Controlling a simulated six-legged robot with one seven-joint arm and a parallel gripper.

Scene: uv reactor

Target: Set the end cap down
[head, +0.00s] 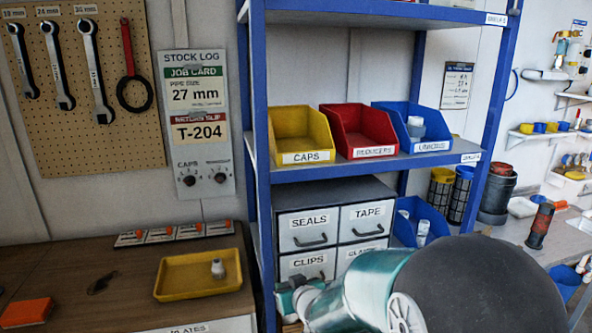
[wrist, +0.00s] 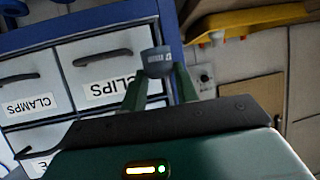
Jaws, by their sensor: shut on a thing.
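A small dark grey cup-shaped piece, which looks like the end cap (wrist: 157,60), sits between the fingertips of my gripper (wrist: 160,78) in the wrist view. The fingers are shut on it. In that view it shows in front of the drawer unit's edge and the blue shelf post, apart from both as far as I can tell. In the head view my teal arm covers the lower middle, and the end cap cannot be made out there.
A yellow tray (head: 172,287) with a small pale fitting (head: 218,268) lies on the brown bench (head: 105,300), left of the blue rack (head: 259,150). Bins marked CAPS (head: 303,157), REDUCERS (head: 373,151) and UNIONS (head: 432,146) stand above the drawers (head: 333,222). An orange block (head: 27,313) lies front left.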

